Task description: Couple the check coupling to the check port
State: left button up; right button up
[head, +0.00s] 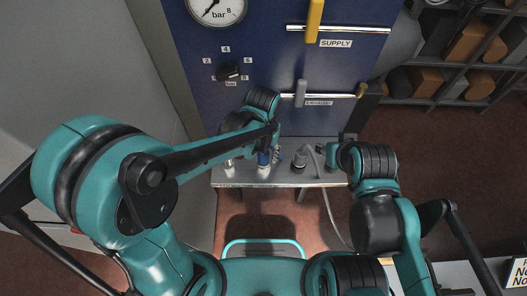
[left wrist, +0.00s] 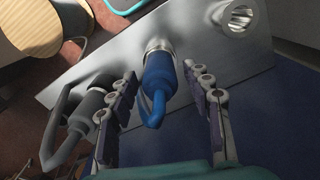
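A blue coupling (left wrist: 157,82) with a loop-shaped handle sits on a metal fitting at the shelf; it also shows in the head view (head: 263,158). My left gripper (left wrist: 160,72) is open, with one finger on each side of the blue coupling and visible gaps between. A grey coupling (left wrist: 85,110) with a looped handle stands to its left, also in the head view (head: 300,158). An empty metal port (left wrist: 238,16) is at the wrist view's upper right. I cannot read which is the check port. My right gripper (head: 324,152) is at the shelf's right end; its fingers are unclear.
The metal shelf (head: 240,182) juts out from the blue panel (head: 270,65). The panel carries a gauge (head: 217,8), a selector knob (head: 229,72), a yellow lever (head: 314,18) and a grey lever (head: 301,92). A hose (head: 332,215) hangs below the shelf. A rack (head: 465,50) stands right.

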pick_arm(q)
notch_tip(320, 180, up, 12)
dwell(0.7)
